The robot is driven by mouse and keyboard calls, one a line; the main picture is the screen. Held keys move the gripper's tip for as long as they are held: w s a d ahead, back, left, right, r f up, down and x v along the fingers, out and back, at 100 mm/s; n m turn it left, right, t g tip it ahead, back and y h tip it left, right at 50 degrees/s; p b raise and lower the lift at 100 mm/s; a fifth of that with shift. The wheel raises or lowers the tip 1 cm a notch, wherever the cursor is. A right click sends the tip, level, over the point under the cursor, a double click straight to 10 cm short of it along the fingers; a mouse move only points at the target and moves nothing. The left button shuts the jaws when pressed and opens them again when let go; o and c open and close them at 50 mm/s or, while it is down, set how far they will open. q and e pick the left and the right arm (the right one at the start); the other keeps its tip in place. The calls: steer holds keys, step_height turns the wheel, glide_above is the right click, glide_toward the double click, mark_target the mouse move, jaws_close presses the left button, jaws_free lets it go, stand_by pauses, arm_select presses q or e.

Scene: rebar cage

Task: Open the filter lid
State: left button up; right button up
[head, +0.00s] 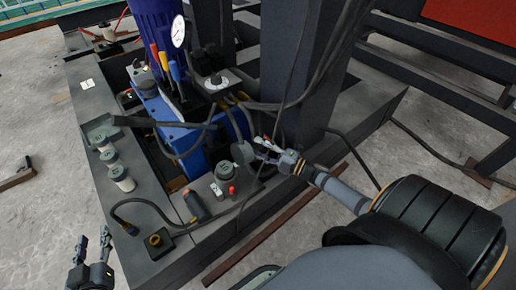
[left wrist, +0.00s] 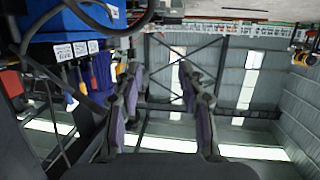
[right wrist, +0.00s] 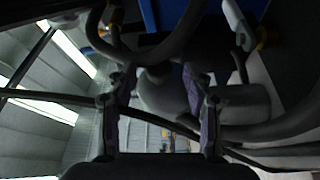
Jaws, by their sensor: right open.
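A round dark grey cap (head: 243,152), which looks like the filter lid, sits beside the blue tank of the hydraulic unit in the head view. My right gripper (head: 262,148) is at this cap with its jaws open. In the right wrist view a grey cylindrical part (right wrist: 165,88) shows between and behind the open fingers (right wrist: 160,95). I cannot tell whether the fingers touch it. My left gripper (head: 91,247) is open and empty at the lower left, pointing up, away from the unit. Its spread fingers also show in the left wrist view (left wrist: 160,90).
A dark steel column (head: 295,70) stands behind. The concrete floor at left is mostly free.

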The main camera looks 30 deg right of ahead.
arm_select(q)
steer(key=shift+t, duration=0.9)
steer(key=shift+w+r, duration=0.2)
steer(key=shift+r, duration=0.5)
steer(key=shift+w+r, duration=0.2)
steer(key=shift+r, duration=0.5)
steer(key=shift+w+r, duration=0.2)
steer(key=shift+r, duration=0.5)
arm_select(e)
steer(key=shift+w+a+r, duration=0.1)
steer(key=shift+w+a, duration=0.2)
steer(key=shift+w, duration=0.3)
jaws_close()
